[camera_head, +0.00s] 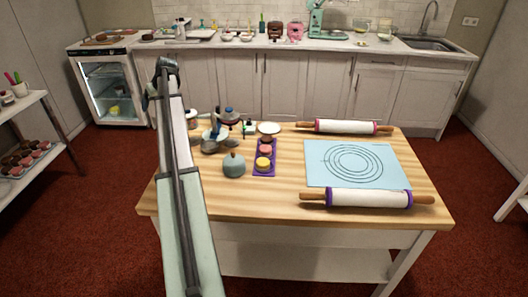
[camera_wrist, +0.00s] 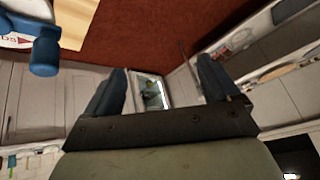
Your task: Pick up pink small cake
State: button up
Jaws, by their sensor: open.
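The pink small cake (camera_head: 264,150) sits in the middle of a narrow purple tray (camera_head: 256,173) on the wooden table. A brown cake (camera_head: 266,139) is behind it and a yellow cake (camera_head: 263,163) is in front of it on the same tray. My arm stands raised at the left, in front of the table in the picture. In the wrist view my gripper (camera_wrist: 162,72) is open and empty, its two dark fingers wide apart. It is well away from the cakes, and no cake shows in the wrist view.
A grey-green domed pot (camera_head: 234,166) stands just left of the tray, with cake turntables (camera_head: 215,134) behind it. A white plate (camera_head: 269,128) lies behind the tray. A blue mat (camera_head: 320,178) and rolling pins (camera_head: 368,199) (camera_head: 344,127) are to the right.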

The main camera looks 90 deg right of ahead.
jog(key=s+d+r+h, duration=0.1)
jog(key=s+d+r, duration=0.4)
jog(key=s+r, duration=0.3)
jog(key=s+a+f+m+g, duration=0.1)
jog(key=s, duration=0.6)
jog(key=s+a+f+m+g, duration=0.1)
jog(key=s, duration=0.7)
jog(key=s+f, duration=0.1)
jog(key=s, duration=0.6)
jog(key=shift+s+a+m+g, duration=0.4)
jog(key=s+a+f+m+g+y, duration=0.1)
jog(key=s+a+f, duration=0.3)
jog(key=s, duration=0.4)
jog(key=s+a+f+m+g+y, duration=0.1)
jog(key=s+a+f, duration=0.35)
jog(key=s, duration=0.25)
send_over(266, 148)
jog(key=f, duration=0.7)
jog(key=shift+w+a+f, duration=0.1)
jog(key=shift+a+f, duration=0.15)
jog(key=shift+a, duration=0.15)
jog(key=shift+d+f, duration=0.2)
jog(key=shift+f, duration=1.1)
jog(key=shift+d+f, duration=0.15)
jog(key=shift+f, duration=1.15)
